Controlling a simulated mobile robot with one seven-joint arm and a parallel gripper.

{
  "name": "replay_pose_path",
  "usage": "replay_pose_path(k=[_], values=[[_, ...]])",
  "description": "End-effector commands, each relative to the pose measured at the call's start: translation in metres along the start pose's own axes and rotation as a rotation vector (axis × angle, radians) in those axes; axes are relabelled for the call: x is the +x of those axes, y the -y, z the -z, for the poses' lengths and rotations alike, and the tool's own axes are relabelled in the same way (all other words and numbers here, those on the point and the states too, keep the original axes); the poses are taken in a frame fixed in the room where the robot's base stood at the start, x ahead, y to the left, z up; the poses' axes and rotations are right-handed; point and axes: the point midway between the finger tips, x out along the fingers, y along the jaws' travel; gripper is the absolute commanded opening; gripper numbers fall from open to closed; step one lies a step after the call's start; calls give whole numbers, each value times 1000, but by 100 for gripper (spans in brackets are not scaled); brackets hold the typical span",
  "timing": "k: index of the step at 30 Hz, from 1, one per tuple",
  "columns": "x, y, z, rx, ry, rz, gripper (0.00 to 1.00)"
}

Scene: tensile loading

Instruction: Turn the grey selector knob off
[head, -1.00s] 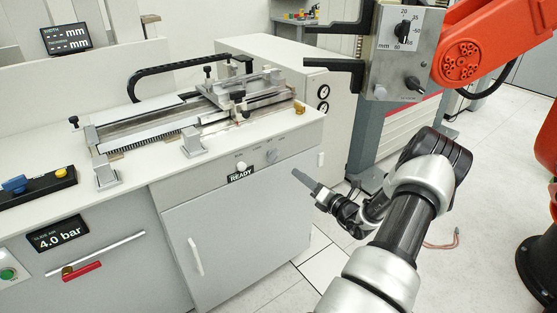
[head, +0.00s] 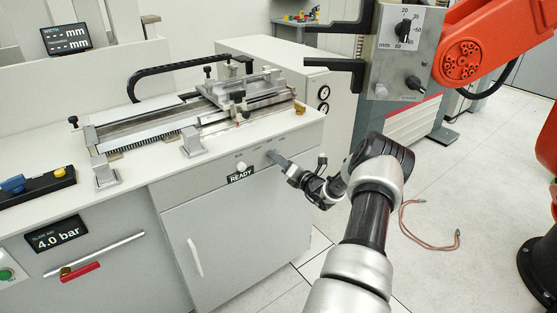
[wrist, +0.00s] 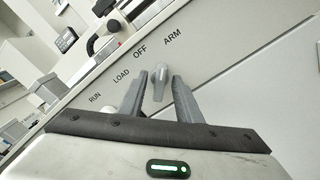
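The grey selector knob (wrist: 159,82) is on the sloping front panel of the bench, below the printed words OFF and ARM in the wrist view. Its grip stands nearly upright there, leaning slightly right at the top. I cannot tell for certain which word it points at. My gripper (wrist: 160,76) is open, with one finger on each side of the knob and small gaps showing. In the head view, my gripper (head: 274,156) is at the panel and its fingers hide the knob.
A pale round knob (head: 241,166) sits just left, above the READY display (head: 240,176). The metal fixture (head: 245,95) stands on the bench top above. A red arm (head: 490,45) and a grey dial box (head: 408,55) are at the upper right. A cable (head: 430,242) lies on the floor.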

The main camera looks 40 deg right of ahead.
Motion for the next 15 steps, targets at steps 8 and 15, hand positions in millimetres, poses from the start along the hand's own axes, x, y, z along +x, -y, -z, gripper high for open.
replay_pose_path(k=[8,15], values=[[0,0,0,0,0,0,3],[0,0,0,-7,0,0,0]])
